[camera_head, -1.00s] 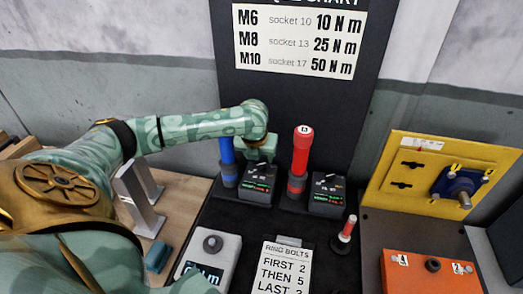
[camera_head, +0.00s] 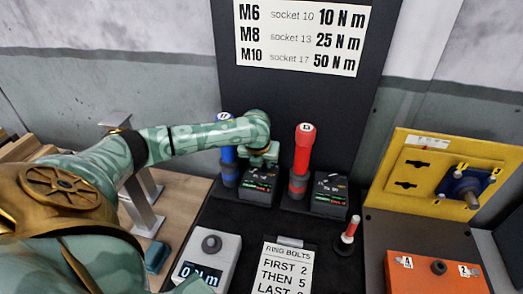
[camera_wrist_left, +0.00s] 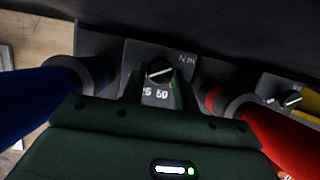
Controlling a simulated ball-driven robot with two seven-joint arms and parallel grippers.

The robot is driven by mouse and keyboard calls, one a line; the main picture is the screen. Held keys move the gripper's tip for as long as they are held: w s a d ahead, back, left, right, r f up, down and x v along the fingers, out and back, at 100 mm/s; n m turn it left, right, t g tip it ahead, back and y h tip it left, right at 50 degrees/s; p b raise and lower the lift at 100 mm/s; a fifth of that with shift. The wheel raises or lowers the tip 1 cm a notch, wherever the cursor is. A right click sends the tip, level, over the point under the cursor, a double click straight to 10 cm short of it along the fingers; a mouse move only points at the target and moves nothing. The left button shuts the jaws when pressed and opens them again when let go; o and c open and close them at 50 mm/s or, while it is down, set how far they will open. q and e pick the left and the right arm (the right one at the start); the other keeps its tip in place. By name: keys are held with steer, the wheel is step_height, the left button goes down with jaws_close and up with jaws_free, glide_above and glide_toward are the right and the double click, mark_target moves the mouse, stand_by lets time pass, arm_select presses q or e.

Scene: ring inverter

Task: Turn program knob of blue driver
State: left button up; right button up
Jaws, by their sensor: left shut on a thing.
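In the left wrist view the program knob (camera_wrist_left: 158,70) is dark with a pale pointer line, above the printed numbers "25 50". The left gripper's two fingertips (camera_wrist_left: 160,88) stand on either side of the knob, shut on it. The blue driver (camera_wrist_left: 35,100) is at the left there. My right gripper is in neither view.
A red driver (camera_head: 303,150) stands upright close to the right, with its own program box (camera_head: 329,196). In front are a grey meter (camera_head: 208,258), a ring bolts card (camera_head: 286,268) and a small red-handled tool (camera_head: 349,232). A yellow panel (camera_head: 420,175) is at the right.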

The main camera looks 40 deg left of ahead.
arm_select(q)
steer(key=shift+r+p, duration=0.15)
steer(key=shift+p, duration=0.3)
steer(key=n+p, duration=0.2)
steer(key=p, duration=0.2)
steer(key=n+g+y+p, duration=0.1)
steer(key=n+p, duration=0.2)
steer(key=p, duration=0.1)
steer(key=shift+w+d+r, duration=0.15)
steer(key=shift+d, duration=0.05)
steer(key=shift+w+f+n+g+y+p, duration=0.15)
steer(key=shift+n+g+y+p, duration=0.1)
steer(key=shift+n+p, duration=0.4)
steer(key=shift+s+f+n+g+y+p, duration=0.1)
steer(key=shift+n+g+y+p, duration=0.15)
steer(key=shift+n+p, duration=0.4)
steer(key=o, duration=1)
steer(key=shift+c, duration=0.2)
